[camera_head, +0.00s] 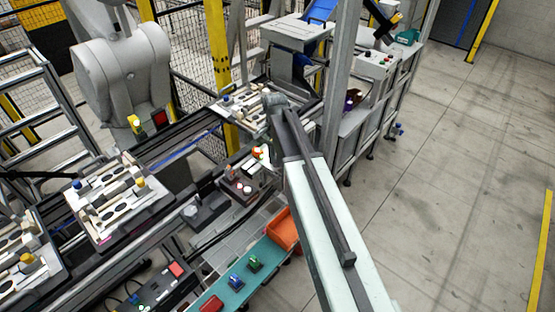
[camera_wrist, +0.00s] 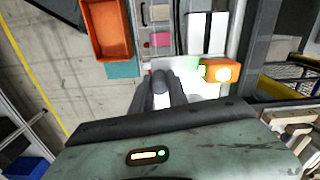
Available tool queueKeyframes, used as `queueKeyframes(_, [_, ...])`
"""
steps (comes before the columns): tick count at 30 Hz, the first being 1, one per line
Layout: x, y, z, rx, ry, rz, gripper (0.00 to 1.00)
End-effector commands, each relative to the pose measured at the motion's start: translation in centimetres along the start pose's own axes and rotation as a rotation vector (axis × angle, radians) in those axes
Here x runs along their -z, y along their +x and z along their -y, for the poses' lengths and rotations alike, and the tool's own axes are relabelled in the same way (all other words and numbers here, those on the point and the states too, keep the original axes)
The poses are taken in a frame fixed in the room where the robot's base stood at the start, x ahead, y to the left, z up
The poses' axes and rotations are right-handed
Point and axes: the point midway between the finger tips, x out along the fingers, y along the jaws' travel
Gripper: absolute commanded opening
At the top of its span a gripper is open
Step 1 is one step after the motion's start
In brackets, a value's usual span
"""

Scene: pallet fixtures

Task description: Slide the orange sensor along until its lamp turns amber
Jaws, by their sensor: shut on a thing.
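The orange sensor (camera_wrist: 229,75) is at the right of centre in the wrist view, with a round pale face and a bright green glow at its left side. Its lamp looks green, not amber. In the head view the sensor (camera_head: 258,153) is a small orange spot beside my arm. My gripper (camera_wrist: 172,77) is shut, its two dark fingers close together just left of the orange body. The part between the fingertips is hard to make out. In the head view my arm hides the gripper.
An orange bin (camera_head: 284,231) stands by the teal shelf edge (camera_head: 245,273). A conveyor with pallet fixtures (camera_head: 118,202) runs along the left. A grey post (camera_head: 341,90) rises behind my arm. The floor to the right is clear.

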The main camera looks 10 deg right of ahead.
Motion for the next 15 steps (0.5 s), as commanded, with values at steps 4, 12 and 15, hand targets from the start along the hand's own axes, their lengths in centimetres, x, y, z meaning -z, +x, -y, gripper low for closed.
queueKeyframes(4, [2.9,-0.1,0.0,0.005,0.001,-0.002,0.0])
queueKeyframes(12, [9.2,-0.1,-0.9,0.006,0.0,-0.002,0.0])
queueKeyframes(15, [10.2,-0.1,-1.2,0.006,-0.001,-0.003,0.0])
